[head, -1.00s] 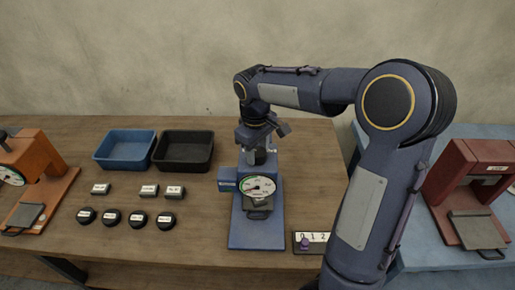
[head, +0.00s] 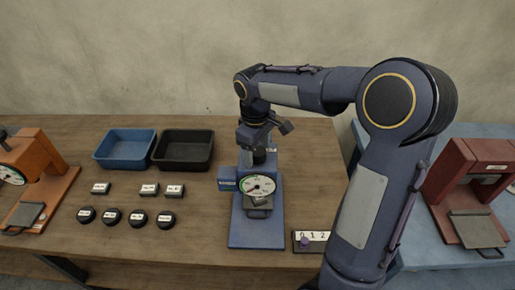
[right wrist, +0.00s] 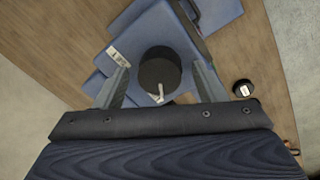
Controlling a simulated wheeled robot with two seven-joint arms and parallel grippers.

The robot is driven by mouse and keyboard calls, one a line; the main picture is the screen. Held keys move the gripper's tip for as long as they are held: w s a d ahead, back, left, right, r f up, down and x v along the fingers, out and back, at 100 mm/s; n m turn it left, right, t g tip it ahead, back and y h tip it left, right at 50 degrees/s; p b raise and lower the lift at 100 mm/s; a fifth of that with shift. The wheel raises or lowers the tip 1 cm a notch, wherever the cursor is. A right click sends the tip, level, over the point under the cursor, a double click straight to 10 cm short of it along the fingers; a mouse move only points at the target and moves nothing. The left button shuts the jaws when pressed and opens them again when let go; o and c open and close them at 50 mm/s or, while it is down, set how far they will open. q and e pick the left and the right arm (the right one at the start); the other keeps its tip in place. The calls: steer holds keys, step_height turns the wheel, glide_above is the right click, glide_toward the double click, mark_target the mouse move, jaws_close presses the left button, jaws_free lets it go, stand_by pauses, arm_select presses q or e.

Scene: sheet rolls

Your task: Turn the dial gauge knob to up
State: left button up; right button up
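The blue dial gauge (head: 257,225) stands on the wooden table, its round white dial (head: 258,186) facing me. My right gripper (head: 258,152) points down over its top. In the right wrist view, the black round knob (right wrist: 160,70) with a pale pointer lies between the two fingers (right wrist: 159,66). The pointer is toward the bottom of that picture. Clear gaps show on both sides of the knob, so the gripper is open around or just above it; the exact height is unclear. In the head view the gripper mostly hides the knob. My left gripper is out of view.
A small 0-1-2 switch plate (head: 311,241) sits right of the gauge. Blue (head: 124,162) and black (head: 182,165) trays, labelled blocks and black discs lie left. An orange device (head: 45,178) stands far left, a red one (head: 463,190) right on a blue table.

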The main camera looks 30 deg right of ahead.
mark_target(258, 153)
steer(key=r, duration=0.7)
steer(key=shift+s+a+r, duration=0.1)
steer(key=shift+a+r, duration=0.05)
steer(key=shift+a, duration=0.05)
steer(key=shift+r, duration=0.25)
steer(key=shift+s, duration=0.3)
steer(key=s+a+f+m+t+y, duration=0.1)
steer(key=s+a+f+m, duration=0.1)
steer(key=s, duration=0.5)
steer(key=s+a+f+m+t+y, duration=0.2)
steer(key=s, duration=0.5)
steer(key=s+a+f+m+t+y, duration=0.1)
steer(key=s+a+f+m+t, duration=0.1)
steer(key=s, duration=0.5)
steer(key=shift+s+a+m, duration=0.2)
steer(key=shift+a+m, duration=0.2)
steer(key=shift+m, duration=0.1)
